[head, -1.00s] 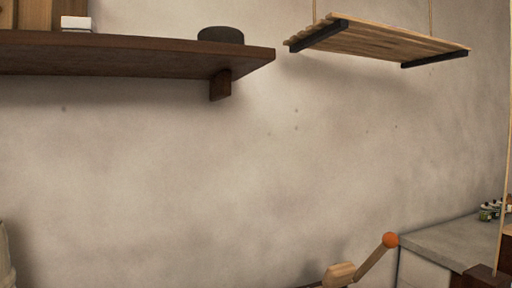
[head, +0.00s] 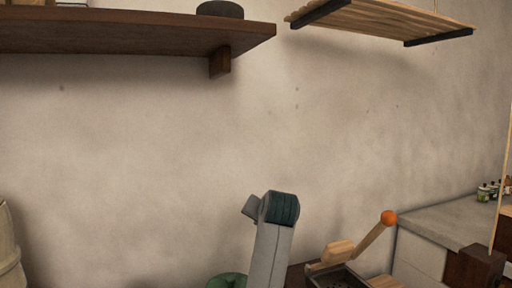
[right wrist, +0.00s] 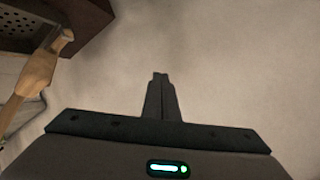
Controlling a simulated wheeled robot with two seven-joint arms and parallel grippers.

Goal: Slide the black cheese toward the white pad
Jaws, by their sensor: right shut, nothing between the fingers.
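The black cheese (head: 220,9) is a dark, low round block. It sits near the right end of the dark brown wall shelf (head: 130,31) at the top of the head view. The white pad (head: 72,3) is cut by the top edge, to the left of the cheese on the same shelf; only a thin strip of it shows. My right gripper (right wrist: 160,76) shows in the right wrist view, shut and empty, with bare wall behind it. It is apart from the cheese, which that view does not show. My left gripper is in neither view.
A hanging slatted wooden shelf (head: 385,20) is to the right of the brown shelf. Below are a wooden lever with an orange ball (head: 388,218) and a grey counter (head: 440,222). The wall between shelf and counter is clear.

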